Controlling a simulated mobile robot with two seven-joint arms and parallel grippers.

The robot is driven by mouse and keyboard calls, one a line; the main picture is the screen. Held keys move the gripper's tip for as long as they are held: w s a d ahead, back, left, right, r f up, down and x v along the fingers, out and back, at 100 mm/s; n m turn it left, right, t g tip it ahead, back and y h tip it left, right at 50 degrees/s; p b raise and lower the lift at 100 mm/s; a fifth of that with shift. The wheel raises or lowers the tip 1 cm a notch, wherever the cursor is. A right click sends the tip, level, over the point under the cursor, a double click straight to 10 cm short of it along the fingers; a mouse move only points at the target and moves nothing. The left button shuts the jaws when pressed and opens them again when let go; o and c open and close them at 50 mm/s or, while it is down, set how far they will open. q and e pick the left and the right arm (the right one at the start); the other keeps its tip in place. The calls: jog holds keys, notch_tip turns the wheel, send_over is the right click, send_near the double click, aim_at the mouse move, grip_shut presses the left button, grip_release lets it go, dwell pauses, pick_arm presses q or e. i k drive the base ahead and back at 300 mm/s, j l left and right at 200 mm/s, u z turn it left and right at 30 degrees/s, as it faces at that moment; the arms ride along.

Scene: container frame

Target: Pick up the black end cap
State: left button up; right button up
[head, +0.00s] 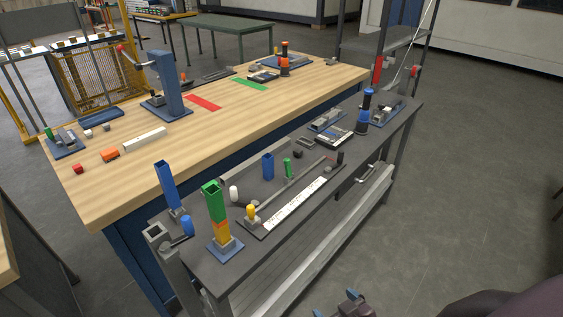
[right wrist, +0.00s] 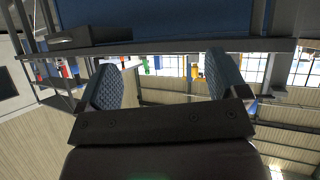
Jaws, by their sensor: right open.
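A small black upright piece (head: 340,157), which looks like the black end cap, stands at the far right end of a rod and white strip (head: 296,206) on the dark grey bench. Another small dark piece (head: 298,153) lies to its left, too small to make out. My right gripper (head: 347,301) is at the bottom edge of the head view, over the floor, low and apart from the bench. In the right wrist view my right gripper (right wrist: 164,78) has its two blue pads wide apart with nothing between them. My left gripper is out of view.
The grey bench (head: 205,272) also holds a green and orange tower (head: 216,212), blue tubes (head: 168,184) and a blue-black post (head: 364,110). A handle (head: 367,174) sticks out from its front. A wooden table (head: 210,135) stands behind. The floor at right is clear.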

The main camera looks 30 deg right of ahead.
aim_at(297, 152)
jog(key=l+u, duration=0.35)
jog(key=l, duration=1.15)
jog(key=l+u, duration=0.35)
jog(key=l, duration=1.1)
jog(key=k, duration=0.05)
